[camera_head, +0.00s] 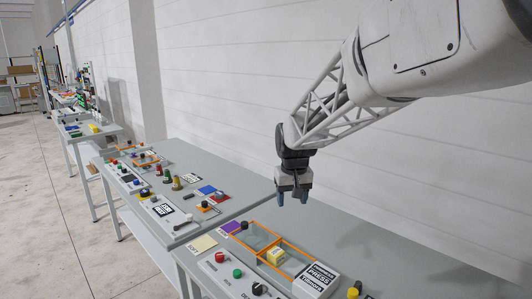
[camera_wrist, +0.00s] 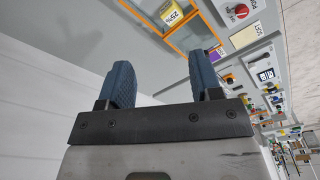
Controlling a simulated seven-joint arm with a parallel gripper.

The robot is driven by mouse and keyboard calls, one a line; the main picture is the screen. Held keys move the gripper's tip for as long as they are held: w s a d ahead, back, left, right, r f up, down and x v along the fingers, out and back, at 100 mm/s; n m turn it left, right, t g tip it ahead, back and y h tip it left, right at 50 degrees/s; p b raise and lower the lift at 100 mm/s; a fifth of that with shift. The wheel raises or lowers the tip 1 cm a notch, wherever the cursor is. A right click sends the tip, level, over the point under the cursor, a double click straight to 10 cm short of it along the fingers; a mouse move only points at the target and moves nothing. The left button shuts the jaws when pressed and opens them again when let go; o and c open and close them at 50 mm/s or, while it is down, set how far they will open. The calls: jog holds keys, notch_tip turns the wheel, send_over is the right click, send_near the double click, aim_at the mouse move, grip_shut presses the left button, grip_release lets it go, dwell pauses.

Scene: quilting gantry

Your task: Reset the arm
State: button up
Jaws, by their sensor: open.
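My gripper (camera_head: 292,197) hangs from my arm above the back part of the near table (camera_head: 350,235), close to the gap toward the farther table. Its two dark blue fingers point down and stand apart. Nothing is between them. In the wrist view my gripper (camera_wrist: 165,85) shows the same two fingers spread, with grey table surface and an orange-framed tray beyond them. The fingertips appear clear of the table and of the things on it.
An orange-edged divided tray (camera_head: 262,233) holds a yellow block (camera_head: 276,256). Beside it are a white press box (camera_head: 316,280) and a panel with a red button (camera_head: 219,257) and a green button (camera_head: 237,273). A farther table (camera_head: 232,185) carries more controls. A white wall (camera_head: 225,90) stands behind.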

jog(key=s+d, duration=0.3)
jog(key=s, duration=0.9)
jog(key=s+d+m+t, duration=0.1)
jog(key=s+d, duration=0.3)
jog(key=s, duration=0.8)
jog(key=s+d+f+m, duration=0.1)
jog(key=s+d, duration=0.3)
jog(key=s, duration=0.8)
jog(key=shift+s, duration=0.35)
